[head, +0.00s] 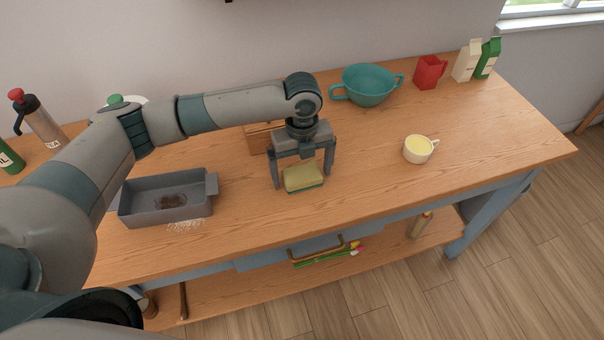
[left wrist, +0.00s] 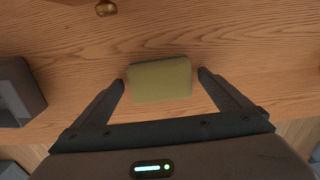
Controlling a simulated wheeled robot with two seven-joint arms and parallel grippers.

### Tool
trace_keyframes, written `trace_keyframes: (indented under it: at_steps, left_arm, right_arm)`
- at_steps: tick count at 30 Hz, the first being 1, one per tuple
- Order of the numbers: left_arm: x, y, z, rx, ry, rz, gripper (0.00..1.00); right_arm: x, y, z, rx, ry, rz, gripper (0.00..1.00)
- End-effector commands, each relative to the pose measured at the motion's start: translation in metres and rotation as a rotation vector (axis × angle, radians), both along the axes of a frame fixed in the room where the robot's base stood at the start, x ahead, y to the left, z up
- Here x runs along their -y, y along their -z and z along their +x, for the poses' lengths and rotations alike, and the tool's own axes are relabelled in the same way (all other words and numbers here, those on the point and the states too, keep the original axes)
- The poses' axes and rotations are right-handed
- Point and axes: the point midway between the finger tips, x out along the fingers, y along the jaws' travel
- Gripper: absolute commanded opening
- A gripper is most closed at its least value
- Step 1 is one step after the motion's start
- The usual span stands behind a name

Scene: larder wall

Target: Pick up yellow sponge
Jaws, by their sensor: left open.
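The yellow sponge (head: 303,178) has a green underside and lies on the wooden table, near its front edge. In the left wrist view the sponge (left wrist: 160,79) lies between the two fingertips. My left gripper (head: 305,180) is open, with its fingers pointing down on either side of the sponge. In the left wrist view the gripper (left wrist: 161,77) shows small gaps between its fingers and the sponge. My right gripper is not in view.
A grey baking tin (head: 165,219) stands to the left, with pale crumbs beside it. A wooden block (head: 258,138) is behind the gripper. Table space right of the sponge is clear.

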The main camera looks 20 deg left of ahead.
Motion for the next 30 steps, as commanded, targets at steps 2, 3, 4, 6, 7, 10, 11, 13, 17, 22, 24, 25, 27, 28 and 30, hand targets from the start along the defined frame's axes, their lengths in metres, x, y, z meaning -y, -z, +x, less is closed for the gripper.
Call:
trace_keyframes:
  at_steps: [2,3,4,6,7,10,11,13,17,22,24,25,27,28,30]
  left_arm:
    - [0.0001,0.0008,0.0001,0.0,0.0,0.0,0.96]
    - [0.0001,0.0008,0.0001,0.0,0.0,0.0,0.96]
    - [0.0,0.0008,0.0,0.0,0.0,0.0,0.96]
    - [0.0,0.0007,0.0,0.0,0.0,0.0,0.96]
    - [0.0,0.0006,0.0,0.0,0.0,0.0,0.96]
    - [-0.0001,0.0005,0.0001,0.0,0.0,0.0,0.96]
    - [-0.0001,0.0004,0.0001,0.0,0.0,0.0,0.96]
    - [-0.0001,0.0004,0.0001,0.0,0.0,0.0,0.96]
    - [-0.0001,0.0003,0.0001,0.0,-0.001,0.0,0.65]
    - [-0.0001,0.0002,0.0,0.0,-0.001,0.0,0.52]
    - [-0.0002,0.0002,0.0001,0.0,-0.001,0.0,0.52]
    - [-0.0002,0.0002,0.0001,0.0,-0.001,0.0,0.52]
    - [-0.0002,0.0,0.0001,0.0,-0.001,0.0,0.52]
    - [-0.0001,-0.0004,0.0002,0.0,-0.001,0.0,0.52]
    - [-0.0001,-0.0021,0.0004,0.0,-0.001,0.0,0.52]
  right_arm:
    - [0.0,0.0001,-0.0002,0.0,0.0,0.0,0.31]
    - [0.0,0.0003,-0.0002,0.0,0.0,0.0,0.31]
    - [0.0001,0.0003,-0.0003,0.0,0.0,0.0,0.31]
    - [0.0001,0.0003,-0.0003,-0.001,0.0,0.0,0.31]
    - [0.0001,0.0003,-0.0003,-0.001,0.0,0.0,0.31]
    - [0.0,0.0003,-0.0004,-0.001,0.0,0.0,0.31]
    - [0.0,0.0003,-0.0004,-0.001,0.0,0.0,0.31]
    - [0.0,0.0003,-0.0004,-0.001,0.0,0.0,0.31]
    - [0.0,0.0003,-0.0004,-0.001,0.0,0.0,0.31]
    - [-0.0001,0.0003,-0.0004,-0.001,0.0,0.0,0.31]
    - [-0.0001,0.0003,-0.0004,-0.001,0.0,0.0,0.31]
    - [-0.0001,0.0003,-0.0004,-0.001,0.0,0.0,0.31]
    - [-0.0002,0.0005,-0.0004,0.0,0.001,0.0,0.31]
    - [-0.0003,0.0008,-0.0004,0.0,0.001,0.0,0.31]
    - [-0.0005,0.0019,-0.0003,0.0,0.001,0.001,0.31]
